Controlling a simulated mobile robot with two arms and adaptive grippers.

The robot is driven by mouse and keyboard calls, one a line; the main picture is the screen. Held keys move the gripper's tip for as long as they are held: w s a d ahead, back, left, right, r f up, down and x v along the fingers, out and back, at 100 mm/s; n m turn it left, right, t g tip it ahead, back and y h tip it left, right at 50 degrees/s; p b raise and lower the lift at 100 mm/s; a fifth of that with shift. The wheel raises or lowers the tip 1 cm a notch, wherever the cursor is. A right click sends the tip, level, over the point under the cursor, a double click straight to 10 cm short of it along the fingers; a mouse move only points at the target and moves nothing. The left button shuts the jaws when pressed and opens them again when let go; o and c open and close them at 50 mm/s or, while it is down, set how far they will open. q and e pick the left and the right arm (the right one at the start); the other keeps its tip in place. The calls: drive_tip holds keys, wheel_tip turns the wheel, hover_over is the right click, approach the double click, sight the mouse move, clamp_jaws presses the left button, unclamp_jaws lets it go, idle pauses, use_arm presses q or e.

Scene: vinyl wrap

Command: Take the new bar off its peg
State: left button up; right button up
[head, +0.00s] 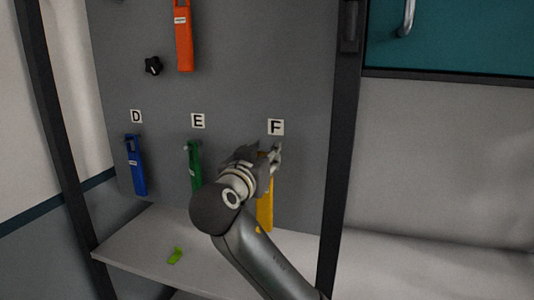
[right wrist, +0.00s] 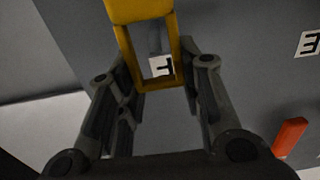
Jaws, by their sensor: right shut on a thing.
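The yellow bar (head: 265,208) hangs upright against the grey panel below the label F (head: 276,127). My right gripper (head: 266,157) is at the bar's upper end and hides it there in the head view. In the right wrist view the yellow bar (right wrist: 181,62) has a rectangular opening at its end, and the label F (right wrist: 161,66) shows through it. The right gripper's fingers (right wrist: 155,72) are on both sides of this end, shut on it. I cannot clearly tell whether the peg is still through the opening. My left gripper is not in view.
A green bar (head: 194,165) hangs under E and a blue bar (head: 137,165) under D. An orange bar (head: 184,38) and a black knob (head: 153,66) are higher on the panel. A pale shelf (head: 140,245) below holds a small green piece (head: 175,256). A dark post (head: 340,150) stands to the right.

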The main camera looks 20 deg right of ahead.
drive_tip(key=b+v, duration=0.1)
drive_tip(key=v, duration=0.6)
idle(0.4)
drive_tip(key=shift+s, duration=0.1)
